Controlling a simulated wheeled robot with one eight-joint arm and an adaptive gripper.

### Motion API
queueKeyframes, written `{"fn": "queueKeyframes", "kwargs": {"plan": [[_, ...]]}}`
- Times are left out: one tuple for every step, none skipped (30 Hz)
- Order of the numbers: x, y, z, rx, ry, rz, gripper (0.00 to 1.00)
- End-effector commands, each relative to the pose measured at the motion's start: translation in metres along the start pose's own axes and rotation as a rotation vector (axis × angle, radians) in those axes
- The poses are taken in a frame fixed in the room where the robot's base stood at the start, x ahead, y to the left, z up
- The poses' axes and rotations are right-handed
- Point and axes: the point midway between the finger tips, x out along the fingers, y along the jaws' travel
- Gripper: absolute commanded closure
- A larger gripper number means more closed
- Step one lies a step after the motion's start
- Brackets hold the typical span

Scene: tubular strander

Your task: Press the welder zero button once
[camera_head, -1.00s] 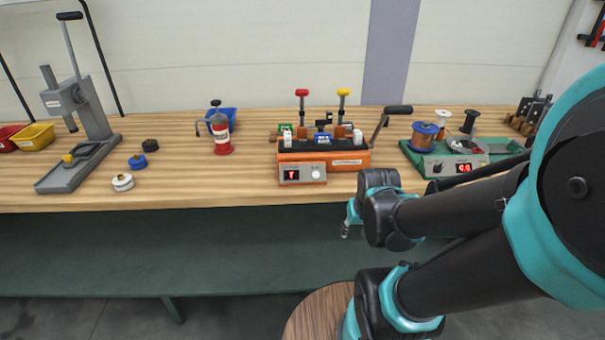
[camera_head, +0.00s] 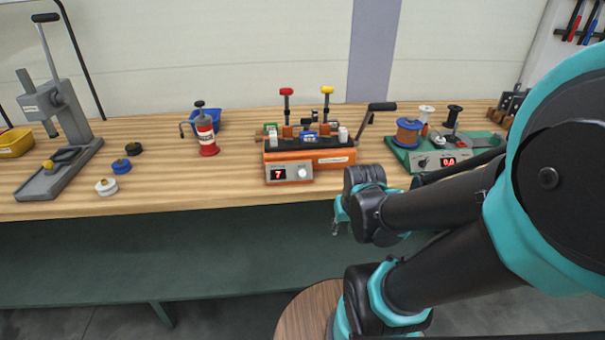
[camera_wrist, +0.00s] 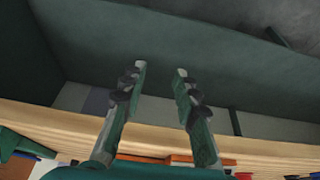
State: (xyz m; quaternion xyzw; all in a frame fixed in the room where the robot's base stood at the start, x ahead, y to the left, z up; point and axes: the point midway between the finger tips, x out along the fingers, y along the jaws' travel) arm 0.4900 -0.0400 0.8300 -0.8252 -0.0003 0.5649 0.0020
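The orange welder-like machine (camera_head: 335,158) stands on the bench in the middle of the head view. It has a red lever, a yellow lever and a long black handle at its right. Its front panel has a red display (camera_head: 281,174) showing 7 and a round white control (camera_head: 302,173). I cannot tell which control is the zero button. My gripper (camera_head: 337,230) hangs in front of the bench edge, below and right of that panel. In the wrist view my gripper (camera_wrist: 160,68) has two fingers apart with nothing between them. Part of an orange body (camera_wrist: 180,159) shows beyond the bench edge.
Right of the machine is a green station (camera_head: 408,158) with a copper spool and a red display. To the left are a red canister (camera_head: 206,135), small round caps and a grey lever press (camera_head: 62,150). The wooden bench edge (camera_head: 160,206) lies between my gripper and the panel.

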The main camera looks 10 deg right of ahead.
Motion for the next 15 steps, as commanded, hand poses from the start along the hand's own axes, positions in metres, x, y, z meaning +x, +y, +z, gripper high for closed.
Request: {"fn": "queueKeyframes", "kwargs": {"plan": [[0.0000, 0.0000, 0.0000, 0.000, 0.000, 0.000, 0.80], [0.0000, 0.0000, 0.0000, 0.000, 0.000, 0.000, 0.84], [0.0000, 0.0000, 0.0000, 0.000, 0.000, 0.000, 0.89], [0.0000, 0.0000, 0.0000, 0.000, 0.000, 0.000, 0.92], [0.0000, 0.0000, 0.0000, 0.000, 0.000, 0.000, 0.96], [0.0000, 0.0000, 0.0000, 0.000, 0.000, 0.000, 1.00], [0.0000, 0.0000, 0.0000, 0.000, 0.000, 0.000, 1.00], [0.0000, 0.0000, 0.0000, 0.000, 0.000, 0.000, 1.00], [0.0000, 0.0000, 0.0000, 0.000, 0.000, 0.000, 1.00], [0.0000, 0.0000, 0.0000, 0.000, 0.000, 0.000, 1.00], [0.0000, 0.0000, 0.0000, 0.000, 0.000, 0.000, 1.00], [0.0000, 0.0000, 0.0000, 0.000, 0.000, 0.000, 1.00], [0.0000, 0.0000, 0.0000, 0.000, 0.000, 0.000, 1.00], [0.0000, 0.0000, 0.0000, 0.000, 0.000, 0.000, 1.00], [0.0000, 0.0000, 0.0000, 0.000, 0.000, 0.000, 1.00]]}}
